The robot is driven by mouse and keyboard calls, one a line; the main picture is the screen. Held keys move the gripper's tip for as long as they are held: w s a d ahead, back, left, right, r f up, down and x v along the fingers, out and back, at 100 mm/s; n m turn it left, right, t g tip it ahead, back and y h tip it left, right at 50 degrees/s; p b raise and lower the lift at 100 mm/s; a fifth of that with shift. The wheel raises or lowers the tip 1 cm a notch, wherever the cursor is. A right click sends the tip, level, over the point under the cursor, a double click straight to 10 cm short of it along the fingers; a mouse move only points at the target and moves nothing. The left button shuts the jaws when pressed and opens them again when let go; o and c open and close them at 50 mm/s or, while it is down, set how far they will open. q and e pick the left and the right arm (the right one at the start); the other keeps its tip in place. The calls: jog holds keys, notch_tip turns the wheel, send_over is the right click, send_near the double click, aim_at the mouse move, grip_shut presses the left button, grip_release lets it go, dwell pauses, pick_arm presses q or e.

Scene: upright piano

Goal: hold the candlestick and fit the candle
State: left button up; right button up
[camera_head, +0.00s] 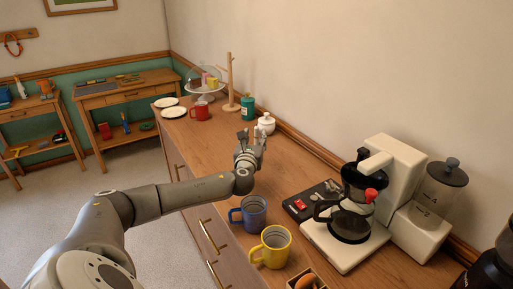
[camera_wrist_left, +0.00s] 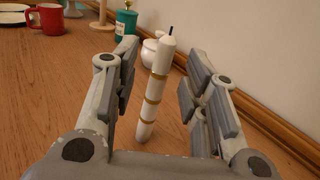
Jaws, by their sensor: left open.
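A white candle (camera_wrist_left: 155,90) with gold bands and a dark wick stands between the fingers of my left gripper in the left wrist view, leaning slightly in the picture. My left gripper (camera_wrist_left: 157,88) is open, with a finger on each side of the candle and gaps to both. In the head view my left gripper (camera_head: 250,140) is over the wooden counter, and the candle cannot be made out clearly among the fingers. I cannot identify a candlestick in either view. My right gripper is not in view.
A white lidded pot (camera_head: 266,124) stands just beyond my gripper, with a teal canister (camera_head: 247,106) and red mug (camera_head: 200,112) farther back. A blue mug (camera_head: 254,216), yellow mug (camera_head: 272,247) and coffee machine (camera_head: 388,180) stand nearer. Counter (camera_head: 195,145) is bare left of my gripper.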

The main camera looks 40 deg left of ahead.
aim_at(256, 135)
pick_arm(q)
jog(key=shift+x, duration=1.75)
grip_shut()
